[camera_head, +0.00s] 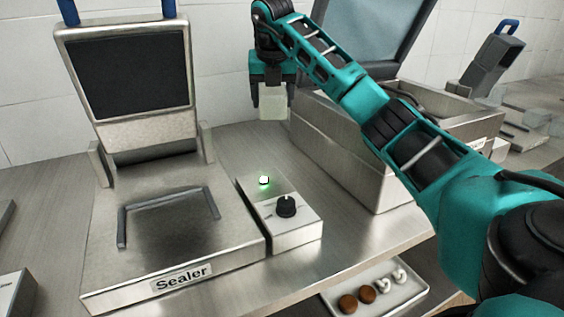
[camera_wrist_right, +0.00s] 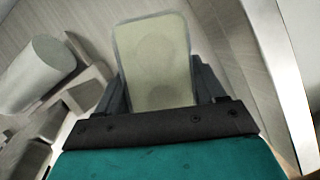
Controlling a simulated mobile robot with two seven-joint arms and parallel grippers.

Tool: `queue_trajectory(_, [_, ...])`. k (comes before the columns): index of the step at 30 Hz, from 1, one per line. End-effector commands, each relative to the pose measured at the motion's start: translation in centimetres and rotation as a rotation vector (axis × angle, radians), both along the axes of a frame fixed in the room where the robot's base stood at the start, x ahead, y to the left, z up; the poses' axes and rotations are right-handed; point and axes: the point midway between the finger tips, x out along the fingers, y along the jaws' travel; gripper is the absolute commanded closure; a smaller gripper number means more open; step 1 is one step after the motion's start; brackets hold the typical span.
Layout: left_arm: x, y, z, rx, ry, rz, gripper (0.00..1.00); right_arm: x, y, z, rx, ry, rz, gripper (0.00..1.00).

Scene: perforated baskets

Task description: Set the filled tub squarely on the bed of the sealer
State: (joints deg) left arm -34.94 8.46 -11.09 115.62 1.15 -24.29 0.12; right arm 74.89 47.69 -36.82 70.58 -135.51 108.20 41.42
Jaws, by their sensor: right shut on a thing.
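The sealer (camera_head: 185,235) stands at the left in the head view, its lid (camera_head: 130,75) raised. Its dark bed (camera_head: 172,225) is bare, with a thin frame of bars around part of it. My right gripper (camera_head: 272,85) is shut on a pale, translucent tub (camera_head: 273,102), held in the air behind and to the right of the bed. In the right wrist view the tub (camera_wrist_right: 155,65) sits between the fingers of my right gripper (camera_wrist_right: 158,95). Rounded shapes show faintly through its top. My left gripper is not in view.
A control box (camera_head: 280,212) with a lit green lamp and a black knob stands right of the bed. A large steel machine (camera_head: 345,150) stands behind my right arm. A white tray (camera_head: 378,290) with brown and white pieces lies lower, at the bottom right.

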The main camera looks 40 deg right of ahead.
Motion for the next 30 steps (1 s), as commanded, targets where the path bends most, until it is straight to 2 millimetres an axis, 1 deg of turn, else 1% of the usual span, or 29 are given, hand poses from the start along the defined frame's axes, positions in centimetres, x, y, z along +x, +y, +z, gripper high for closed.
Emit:
queue_trajectory(1, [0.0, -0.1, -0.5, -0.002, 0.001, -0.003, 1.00, -0.1, 0.0, -1.9, 0.000, 0.001, 0.000, 0.75])
queue_trajectory(6, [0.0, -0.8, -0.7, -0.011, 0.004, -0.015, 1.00, -0.1, -0.1, -6.4, -0.001, 0.002, -0.001, 0.75])
queue_trajectory(9, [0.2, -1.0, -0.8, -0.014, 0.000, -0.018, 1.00, -0.1, -0.1, -8.7, 0.000, 0.000, -0.001, 0.75])
queue_trajectory(12, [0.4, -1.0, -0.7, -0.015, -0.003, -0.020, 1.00, -0.1, 0.0, -10.1, 0.000, -0.002, -0.001, 0.75])
queue_trajectory(17, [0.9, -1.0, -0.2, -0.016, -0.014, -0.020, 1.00, 0.0, 0.0, -11.2, 0.000, -0.004, 0.000, 0.75])
queue_trajectory(20, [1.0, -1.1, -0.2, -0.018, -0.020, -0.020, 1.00, 0.0, 0.0, -12.1, 0.000, -0.001, -0.001, 0.75])
queue_trajectory(24, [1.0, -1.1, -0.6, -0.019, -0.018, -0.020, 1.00, 0.0, 0.0, -14.3, 0.000, 0.000, -0.001, 0.75])
queue_trajectory(26, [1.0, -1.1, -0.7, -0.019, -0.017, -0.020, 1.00, 0.0, 0.0, -15.1, 0.000, -0.001, 0.000, 0.75])
queue_trajectory(30, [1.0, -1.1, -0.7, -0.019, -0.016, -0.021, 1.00, 0.0, 0.0, -15.3, 0.001, -0.005, -0.001, 0.75])
